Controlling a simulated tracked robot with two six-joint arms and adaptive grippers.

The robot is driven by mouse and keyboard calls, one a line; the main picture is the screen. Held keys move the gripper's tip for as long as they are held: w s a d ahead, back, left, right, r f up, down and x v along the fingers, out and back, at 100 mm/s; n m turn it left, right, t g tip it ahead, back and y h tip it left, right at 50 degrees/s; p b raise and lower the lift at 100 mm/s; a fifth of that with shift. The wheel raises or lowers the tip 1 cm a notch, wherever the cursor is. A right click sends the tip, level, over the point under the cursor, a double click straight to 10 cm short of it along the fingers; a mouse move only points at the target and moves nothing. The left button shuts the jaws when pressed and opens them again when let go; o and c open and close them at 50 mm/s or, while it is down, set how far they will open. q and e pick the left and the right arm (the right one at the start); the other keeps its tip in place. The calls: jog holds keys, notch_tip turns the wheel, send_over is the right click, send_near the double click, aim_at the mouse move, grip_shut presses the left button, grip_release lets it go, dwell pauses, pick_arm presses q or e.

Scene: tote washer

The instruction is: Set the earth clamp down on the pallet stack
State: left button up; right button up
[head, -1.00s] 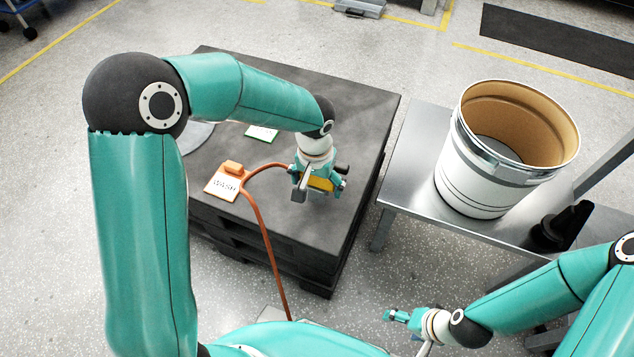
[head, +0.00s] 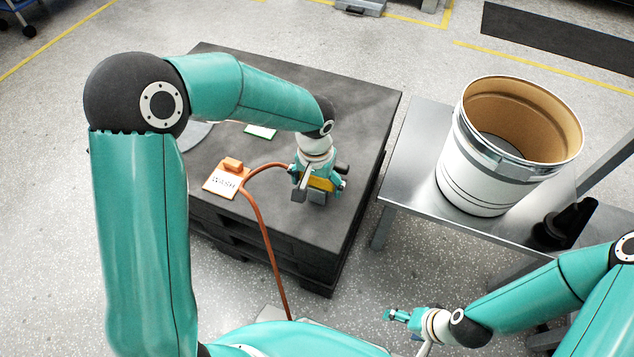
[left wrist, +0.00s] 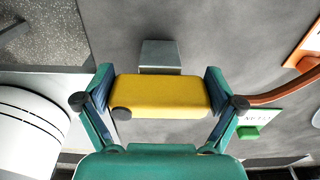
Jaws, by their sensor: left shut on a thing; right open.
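The earth clamp (left wrist: 165,95) is a yellow block with grey ends and an orange-red cable. My left gripper (head: 318,184) is shut on it, with one finger on each side of the yellow body in the left wrist view. They are over the near right part of the dark pallet stack (head: 358,125). I cannot tell whether the clamp touches the top; the gripper partly hides it in the head view. My right gripper (head: 397,315) is open and empty, low in front of the metal table.
An orange WASH card (head: 223,182) and a green-edged card (head: 260,132) lie on the stack. The cable (head: 262,235) hangs over its near edge. A white drum (head: 480,178) stands on the metal table (head: 412,165) to the right. Bare stack top surrounds the clamp.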

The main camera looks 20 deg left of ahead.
pick_arm(q)
jog(key=shift+f, duration=0.1)
dwell(0.3)
jog(key=o, duration=1.5)
jog(key=shift+c, duration=0.2)
notch_tip(320, 180, up, 9)
jog(key=p, duration=0.6)
jog(key=shift+s, duration=0.25)
